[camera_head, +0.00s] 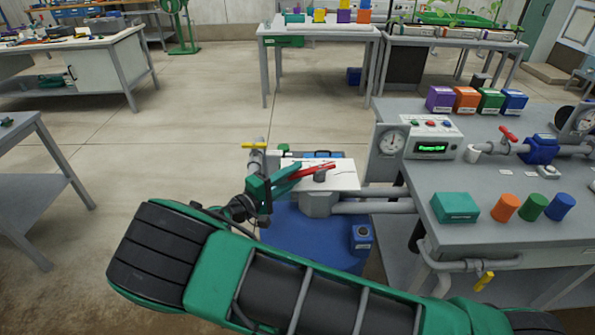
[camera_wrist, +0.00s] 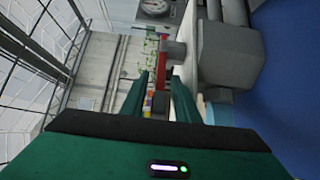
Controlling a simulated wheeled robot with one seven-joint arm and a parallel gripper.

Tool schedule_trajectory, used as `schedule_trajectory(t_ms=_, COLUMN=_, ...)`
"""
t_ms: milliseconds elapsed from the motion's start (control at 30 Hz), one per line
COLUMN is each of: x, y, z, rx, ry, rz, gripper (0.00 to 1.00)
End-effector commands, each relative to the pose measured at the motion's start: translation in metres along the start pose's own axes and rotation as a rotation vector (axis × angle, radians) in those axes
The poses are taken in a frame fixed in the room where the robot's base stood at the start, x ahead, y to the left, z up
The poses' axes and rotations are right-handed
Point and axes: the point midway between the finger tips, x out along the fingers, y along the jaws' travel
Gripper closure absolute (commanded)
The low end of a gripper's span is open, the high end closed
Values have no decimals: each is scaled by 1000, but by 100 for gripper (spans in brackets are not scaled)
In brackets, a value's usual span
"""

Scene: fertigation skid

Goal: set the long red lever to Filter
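The long red lever (camera_head: 322,167) sits on a grey hub above a white plate (camera_head: 345,178), on the grey valve body (camera_head: 317,204). Its free end points left toward my gripper (camera_head: 293,173). In the wrist view the lever (camera_wrist: 163,58) runs from the hub down toward the gap between my fingertips (camera_wrist: 160,80). My green fingers stand apart, with background showing between them. The lever's end is at or just ahead of the tips; I cannot tell whether either finger touches it. No readable Filter marking shows on the plate.
Grey pipes (camera_head: 375,207) join the valve to the bench (camera_head: 500,180) at right. A yellow-handled valve (camera_head: 254,145) stands close behind my gripper. A blue tank (camera_head: 300,237) is below. Open floor lies behind.

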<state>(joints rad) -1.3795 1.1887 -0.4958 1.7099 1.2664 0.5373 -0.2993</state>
Motion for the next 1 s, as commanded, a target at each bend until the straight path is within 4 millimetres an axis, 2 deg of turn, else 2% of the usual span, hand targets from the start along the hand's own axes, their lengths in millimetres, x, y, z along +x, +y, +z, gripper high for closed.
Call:
schedule_trajectory(t_ms=33, x=8, y=0, z=1, rx=-1, ry=-2, rz=0, gripper=72)
schedule_trajectory(t_ms=200, x=26, y=0, z=1, rx=1, ry=-2, rz=0, gripper=72)
schedule_trajectory(t_ms=600, x=31, y=0, z=1, rx=0, ry=-1, rz=-1, gripper=72)
schedule_trajectory(t_ms=700, x=31, y=0, z=1, rx=0, ry=-1, rz=-1, gripper=96)
schedule_trajectory(t_ms=733, x=31, y=0, z=1, rx=0, ry=-1, rz=-1, gripper=100)
schedule_trajectory(t_ms=833, x=31, y=0, z=1, rx=0, ry=-1, rz=-1, gripper=100)
schedule_trajectory(t_ms=867, x=20, y=-1, z=-9, rx=4, ry=6, rz=-1, gripper=100)
schedule_trajectory(t_ms=1000, x=26, y=0, z=-4, rx=-1, ry=11, rz=-2, gripper=100)
